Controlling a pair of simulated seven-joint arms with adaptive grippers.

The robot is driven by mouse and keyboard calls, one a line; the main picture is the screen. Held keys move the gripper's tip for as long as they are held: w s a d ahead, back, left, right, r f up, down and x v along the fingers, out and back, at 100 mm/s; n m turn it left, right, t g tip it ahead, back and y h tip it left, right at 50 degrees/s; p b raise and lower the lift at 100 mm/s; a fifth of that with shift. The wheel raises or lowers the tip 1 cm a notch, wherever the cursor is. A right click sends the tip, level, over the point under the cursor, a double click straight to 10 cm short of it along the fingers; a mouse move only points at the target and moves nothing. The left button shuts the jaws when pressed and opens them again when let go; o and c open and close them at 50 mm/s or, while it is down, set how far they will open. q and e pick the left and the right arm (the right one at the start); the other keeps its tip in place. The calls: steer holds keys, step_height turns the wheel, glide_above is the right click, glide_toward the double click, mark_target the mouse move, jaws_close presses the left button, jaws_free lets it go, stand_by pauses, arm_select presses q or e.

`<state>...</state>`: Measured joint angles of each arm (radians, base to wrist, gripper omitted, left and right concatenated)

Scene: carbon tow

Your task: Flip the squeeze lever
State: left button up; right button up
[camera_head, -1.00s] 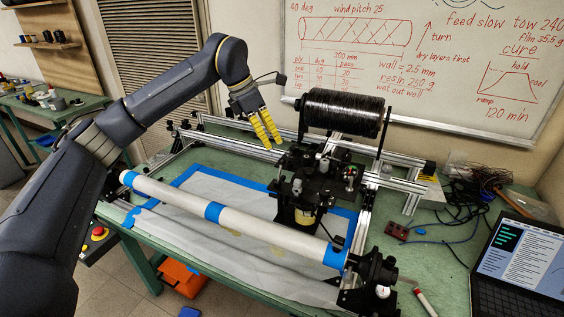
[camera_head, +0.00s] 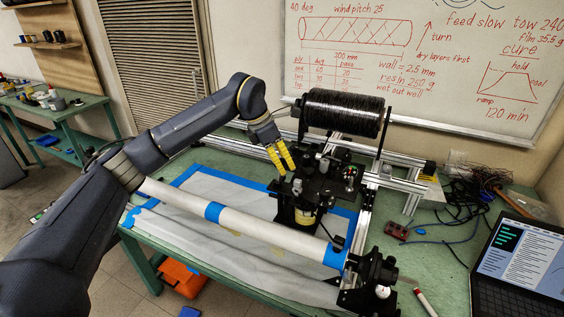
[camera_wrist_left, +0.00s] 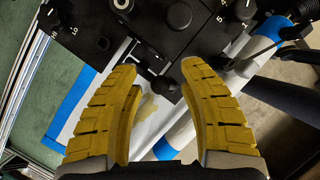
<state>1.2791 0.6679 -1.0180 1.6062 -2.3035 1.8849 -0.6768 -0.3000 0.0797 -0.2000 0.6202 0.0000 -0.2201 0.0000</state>
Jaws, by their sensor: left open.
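My left gripper (camera_head: 287,171) is open and empty, its two yellow fingers pointing down just above the black winding carriage (camera_head: 318,184). In the left wrist view the fingertips (camera_wrist_left: 157,76) stand apart at the edge of the carriage's black plate (camera_wrist_left: 180,22). A short black lever with a rounded end (camera_wrist_left: 164,88), which looks like the squeeze lever, lies between the fingertips. I cannot tell whether a finger touches it. The plate carries white marks and numbers. My right gripper is not in view.
A white tube with blue bands (camera_head: 255,226) lies in front of the carriage. A black tow spool (camera_head: 342,113) stands behind it, above aluminium rails (camera_head: 400,184). A laptop (camera_head: 520,262) and tangled cables (camera_head: 470,190) are at the right.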

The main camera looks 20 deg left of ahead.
arm_select(q)
steer(key=shift+c, duration=0.2)
jaws_close()
stand_by(0.5)
